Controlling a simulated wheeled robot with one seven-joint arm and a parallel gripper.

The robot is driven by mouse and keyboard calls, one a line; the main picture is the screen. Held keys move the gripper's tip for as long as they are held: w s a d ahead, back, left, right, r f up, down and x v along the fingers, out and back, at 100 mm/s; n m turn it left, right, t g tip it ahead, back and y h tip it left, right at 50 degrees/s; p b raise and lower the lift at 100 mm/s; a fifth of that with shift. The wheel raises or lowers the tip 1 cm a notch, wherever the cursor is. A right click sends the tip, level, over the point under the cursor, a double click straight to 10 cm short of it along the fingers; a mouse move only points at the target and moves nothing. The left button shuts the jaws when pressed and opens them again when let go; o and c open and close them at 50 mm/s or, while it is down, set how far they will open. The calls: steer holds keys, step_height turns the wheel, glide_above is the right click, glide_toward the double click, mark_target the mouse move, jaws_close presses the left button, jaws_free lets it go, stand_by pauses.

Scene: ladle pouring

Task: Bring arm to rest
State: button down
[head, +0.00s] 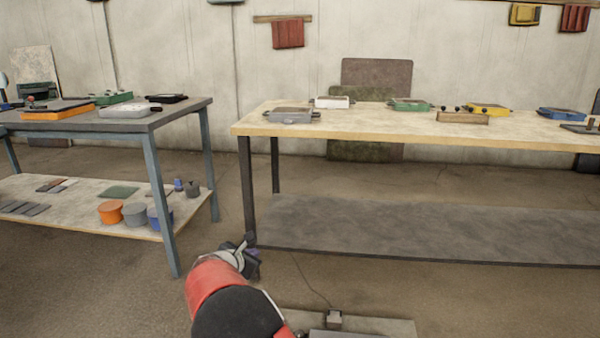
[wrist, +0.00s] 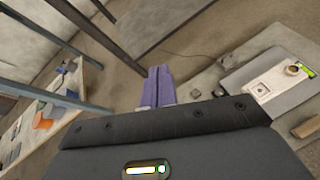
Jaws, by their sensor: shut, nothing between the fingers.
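My arm reaches up from the bottom of the head view, in red and black. My gripper (head: 252,262) is at its far end, low over the floor in front of the wooden table's left leg. In the wrist view its two purple fingers (wrist: 158,86) lie together, shut, with nothing between them. No ladle is held.
A wooden-topped table (head: 360,128) with several trays stands ahead on the right, with a dark lower shelf (head: 400,226). A grey table (head: 150,120) with a loaded lower shelf (head: 80,215) stands left. Open floor (head: 110,295) lies left of my arm.

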steer(key=s+d+r+m+g, duration=0.2)
steer(key=s+d+r+m, duration=0.25)
steer(key=d, duration=0.45)
steer(key=s+d+r+m+g, duration=0.2)
steer(key=s+d+r+m, duration=0.3)
steer(key=d, duration=0.4)
steer(key=s+d+r+m+g, duration=0.25)
steer(key=s+d+m, duration=0.35)
steer(key=d, duration=0.4)
steer(key=s+d+m+y, duration=0.2)
steer(key=s+m, duration=0.5)
steer(key=s, duration=0.6)
steer(key=s+d+m+y, duration=0.1)
steer(key=s+d+m, duration=0.1)
steer(key=s+m, duration=0.5)
steer(key=s, duration=0.6)
steer(key=shift+d+r+y, duration=0.2)
steer(key=shift+d+y, duration=0.15)
steer(key=shift+y, duration=0.05)
